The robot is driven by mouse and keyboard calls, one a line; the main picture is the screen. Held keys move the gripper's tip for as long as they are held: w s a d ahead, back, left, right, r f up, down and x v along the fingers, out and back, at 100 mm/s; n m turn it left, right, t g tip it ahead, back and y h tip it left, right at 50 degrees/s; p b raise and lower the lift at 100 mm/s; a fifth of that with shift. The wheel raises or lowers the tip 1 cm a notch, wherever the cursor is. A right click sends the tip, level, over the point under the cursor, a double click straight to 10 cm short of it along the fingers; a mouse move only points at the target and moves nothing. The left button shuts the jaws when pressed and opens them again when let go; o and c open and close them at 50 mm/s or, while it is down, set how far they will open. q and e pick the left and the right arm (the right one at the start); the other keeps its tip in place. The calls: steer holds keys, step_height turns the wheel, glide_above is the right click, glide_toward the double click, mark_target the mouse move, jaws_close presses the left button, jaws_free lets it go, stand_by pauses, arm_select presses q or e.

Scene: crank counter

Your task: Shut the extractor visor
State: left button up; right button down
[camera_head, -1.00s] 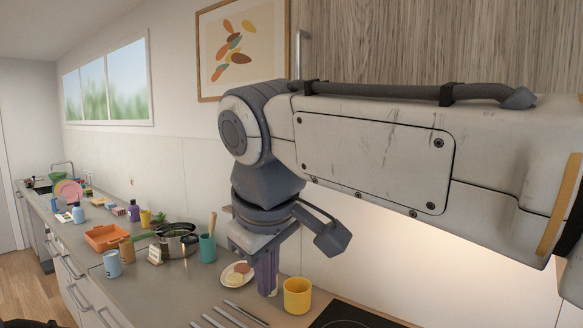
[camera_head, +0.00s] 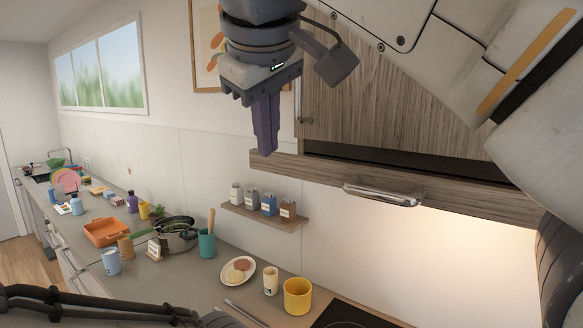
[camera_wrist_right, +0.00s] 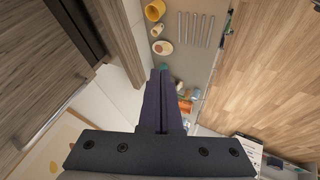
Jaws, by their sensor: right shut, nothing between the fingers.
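The extractor visor (camera_head: 330,178) is a wood-grain panel with a curved metal handle (camera_head: 382,194), under the wooden wall cabinet (camera_head: 370,110). A dark gap shows between the visor and the cabinet, so the visor stands pulled out. My right gripper (camera_head: 265,152) points down, shut and empty, in front of the visor's left end in the head view; I cannot tell whether it touches. In the right wrist view the shut purple fingers (camera_wrist_right: 160,75) are beside a wooden panel edge (camera_wrist_right: 118,45). The gripper of my left arm is not in view.
Below are a spice shelf (camera_head: 262,217), a yellow mug (camera_head: 297,296), a plate of food (camera_head: 238,270), a teal utensil pot (camera_head: 207,244) and a cooking pot (camera_head: 177,236) on the counter. A dark hob (camera_head: 345,316) lies under the visor. Air in front of the visor looks clear.

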mark_target(286, 169)
steer(key=x, duration=0.3)
steer(key=w+d+x, duration=0.1)
steer(key=x, duration=0.2)
steer(key=r+x, duration=0.1)
steer(key=x, duration=0.2)
steer(key=shift+w+d+f+p, duration=0.2)
steer(key=shift+w+d+p, duration=0.05)
steer(key=shift+w+p, duration=0.1)
steer(key=shift+w+d+f, duration=0.1)
steer(key=shift+w+d, duration=0.3)
steer(key=shift+w, duration=0.25)
